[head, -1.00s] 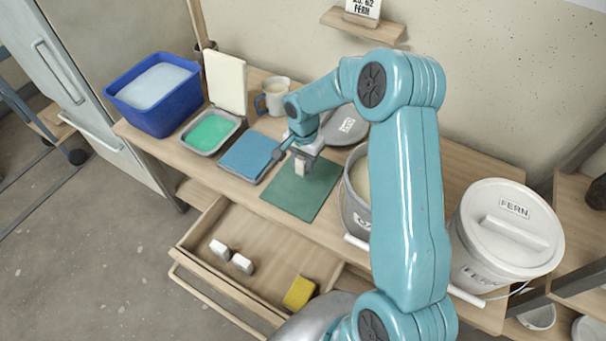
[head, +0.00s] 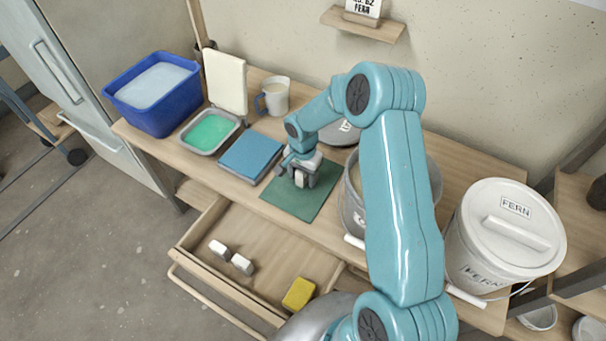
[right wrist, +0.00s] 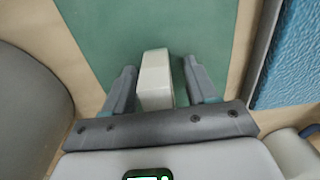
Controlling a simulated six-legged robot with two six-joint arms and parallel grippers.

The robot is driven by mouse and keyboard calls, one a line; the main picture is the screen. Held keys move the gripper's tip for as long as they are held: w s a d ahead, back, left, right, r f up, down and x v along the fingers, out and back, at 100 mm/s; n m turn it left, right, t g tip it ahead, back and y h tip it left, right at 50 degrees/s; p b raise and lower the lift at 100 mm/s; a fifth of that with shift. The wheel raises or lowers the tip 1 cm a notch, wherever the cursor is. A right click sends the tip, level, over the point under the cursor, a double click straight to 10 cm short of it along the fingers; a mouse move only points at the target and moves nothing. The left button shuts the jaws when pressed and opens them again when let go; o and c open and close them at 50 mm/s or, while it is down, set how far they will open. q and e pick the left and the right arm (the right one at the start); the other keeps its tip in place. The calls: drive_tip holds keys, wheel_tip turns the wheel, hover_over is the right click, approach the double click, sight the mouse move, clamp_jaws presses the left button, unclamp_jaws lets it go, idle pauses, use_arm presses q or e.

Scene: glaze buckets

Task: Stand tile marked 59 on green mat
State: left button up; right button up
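The green mat (head: 312,207) lies flat on the bench. A white tile (head: 299,180) stands on it, toward the mat's back part. My right gripper (head: 298,178) is low over the mat, open, with its fingers on either side of the tile. In the right wrist view, the tile (right wrist: 155,80) is between the spread fingers (right wrist: 158,88), close to the left one, with a clear gap on the right. No number is readable on the tile. My left gripper is not in view.
A blue sponge tray (head: 252,156) is left of the mat, and a grey bucket (head: 352,212) is close on its right. A mug (head: 275,97) stands behind.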

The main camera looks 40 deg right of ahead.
drive_tip(key=shift+r, duration=0.15)
drive_tip(key=shift+r+p, duration=0.25)
drive_tip(key=shift+p, duration=0.15)
wheel_tip(320, 180, up, 12)
drive_tip(key=shift+f, duration=0.15)
drive_tip(key=shift+s+f, duration=0.1)
drive_tip(key=shift+s, duration=0.05)
idle(0.4)
